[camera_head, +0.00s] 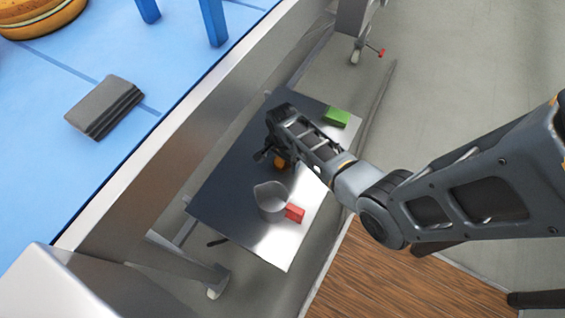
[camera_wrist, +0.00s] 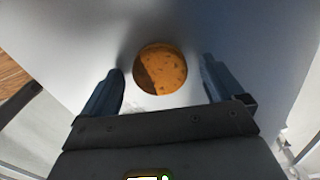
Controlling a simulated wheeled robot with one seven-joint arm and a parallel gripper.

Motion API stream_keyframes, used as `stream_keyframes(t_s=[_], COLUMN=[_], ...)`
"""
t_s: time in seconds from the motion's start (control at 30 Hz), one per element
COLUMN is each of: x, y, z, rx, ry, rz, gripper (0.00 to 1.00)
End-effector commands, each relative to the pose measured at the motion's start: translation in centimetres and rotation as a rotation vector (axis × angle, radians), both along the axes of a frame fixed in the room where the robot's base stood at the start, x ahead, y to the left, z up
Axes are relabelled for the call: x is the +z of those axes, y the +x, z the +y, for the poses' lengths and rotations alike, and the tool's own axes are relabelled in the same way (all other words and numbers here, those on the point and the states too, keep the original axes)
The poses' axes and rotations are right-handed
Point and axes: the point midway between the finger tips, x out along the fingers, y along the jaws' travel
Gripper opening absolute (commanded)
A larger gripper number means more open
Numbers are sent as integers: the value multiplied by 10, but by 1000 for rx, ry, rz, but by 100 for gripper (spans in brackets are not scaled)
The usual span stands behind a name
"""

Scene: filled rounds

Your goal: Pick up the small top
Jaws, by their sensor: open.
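A small round orange-brown thing (camera_head: 280,163), which I take to be the small top, is on the dark metal shelf (camera_head: 232,180). In the head view it is partly hidden by my gripper (camera_head: 266,154). In the wrist view the orange thing (camera_wrist: 160,70) shows as a speckled disc, partly in shadow, between the two fingers of my gripper (camera_wrist: 161,68). The fingers are apart, with a gap on each side of it. I cannot tell how far above the shelf the fingertips are.
On the shelf are a grey cup-like container (camera_head: 270,202), a red block (camera_head: 295,213) beside it and a green block (camera_head: 336,117) at the far end. A blue-topped table (camera_head: 130,45) with a dark grey stack (camera_head: 105,105) stands on the left, higher than the shelf.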

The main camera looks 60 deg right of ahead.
Motion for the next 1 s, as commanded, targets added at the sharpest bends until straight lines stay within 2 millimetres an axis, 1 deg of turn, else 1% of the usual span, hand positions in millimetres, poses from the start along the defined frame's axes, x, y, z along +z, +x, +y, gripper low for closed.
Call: stream_keyframes(t_s=[0.2, 0.23, 0.67, 0.87, 1.0], x=[-1, -1, 0, 0, 4], y=[0, 0, 0, 0, 0], z=[0, 0, 0, 0, 0], rx=[0, 0, 0, 0, 0], ry=[0, 0, 0, 0, 0], rz=[-1, -1, -1, -1, -1], gripper=[95, 93, 52, 51, 51])
